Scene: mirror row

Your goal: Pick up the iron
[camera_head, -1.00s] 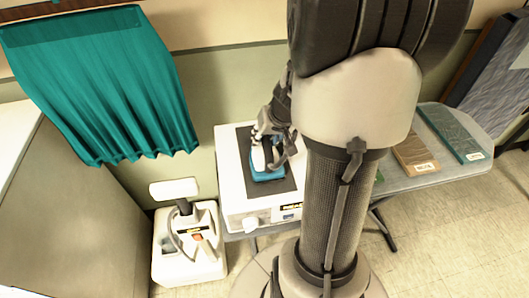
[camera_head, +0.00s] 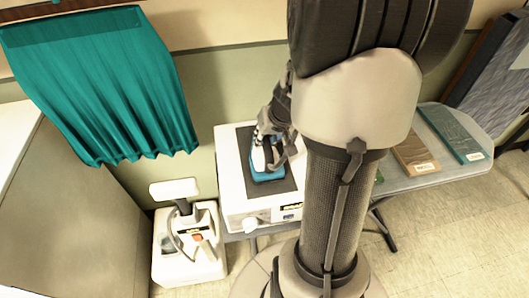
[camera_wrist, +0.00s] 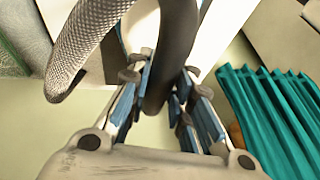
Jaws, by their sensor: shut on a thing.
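The iron (camera_head: 268,174), blue and white, is on a dark mat (camera_head: 287,184) on top of a white box-like unit (camera_head: 231,197). I cannot tell whether its base touches the mat. My gripper (camera_head: 270,143) is over it and hides part of its top. In the wrist view my gripper (camera_wrist: 165,105) has its blue-padded fingers on both sides of a dark curved bar (camera_wrist: 178,55), which looks like the iron's handle. The gripper is shut on it. Most of the iron's body is hidden in the wrist view.
A teal curtain (camera_head: 105,85) hangs at the left. A white machine (camera_head: 187,250) stands on the floor below it. A grey table (camera_head: 385,183) with flat boxes, one brown (camera_head: 415,156) and one green (camera_head: 455,135), extends right. My own arm hides the middle.

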